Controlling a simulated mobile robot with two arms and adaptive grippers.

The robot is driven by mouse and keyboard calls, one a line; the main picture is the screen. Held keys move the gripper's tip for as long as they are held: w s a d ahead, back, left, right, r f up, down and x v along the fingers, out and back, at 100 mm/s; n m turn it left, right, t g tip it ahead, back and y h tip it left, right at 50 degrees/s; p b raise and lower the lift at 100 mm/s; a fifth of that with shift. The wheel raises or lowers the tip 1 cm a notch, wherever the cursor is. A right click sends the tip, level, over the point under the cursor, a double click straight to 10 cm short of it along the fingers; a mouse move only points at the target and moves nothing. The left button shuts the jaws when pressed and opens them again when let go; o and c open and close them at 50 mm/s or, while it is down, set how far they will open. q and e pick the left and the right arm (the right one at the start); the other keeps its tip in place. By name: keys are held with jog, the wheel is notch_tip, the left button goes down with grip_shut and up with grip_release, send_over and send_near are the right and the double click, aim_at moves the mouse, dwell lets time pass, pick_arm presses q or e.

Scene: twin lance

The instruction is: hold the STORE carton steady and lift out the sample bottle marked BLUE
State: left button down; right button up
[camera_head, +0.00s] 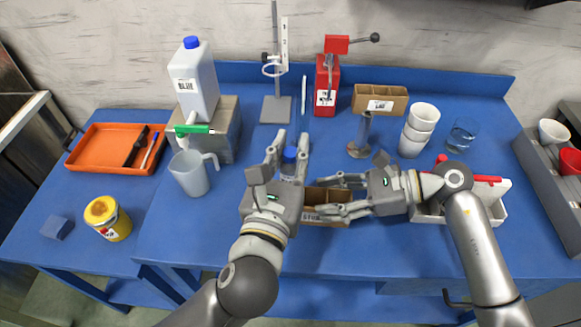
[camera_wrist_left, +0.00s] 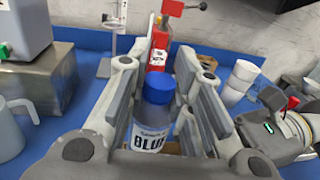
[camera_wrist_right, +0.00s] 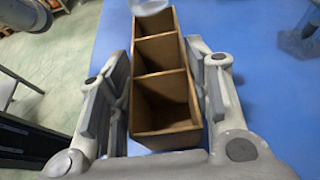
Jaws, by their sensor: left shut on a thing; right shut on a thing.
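The sample bottle (camera_head: 289,163) has a blue cap and stands at the left end of the STORE carton. Its BLUE label shows in the left wrist view (camera_wrist_left: 150,138). My left gripper (camera_head: 290,146) is shut on the bottle, a finger on each side. The brown, divided STORE carton (camera_head: 322,219) is partly hidden by both grippers. My right gripper (camera_head: 334,195) is shut on the carton's long walls. In the right wrist view, the carton's (camera_wrist_right: 162,62) nearer compartments are empty and the bottle overlaps its far end. I cannot tell whether the bottle's base is inside.
A jug (camera_head: 190,174) and a large blue-capped container (camera_head: 194,82) stand at left. Stacked white cups (camera_head: 418,130) and a white tray (camera_head: 490,205) are at right.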

dwell(0.3)
jog(key=o, duration=1.1)
jog(key=v, duration=1.2)
jog(key=shift+f, duration=0.1)
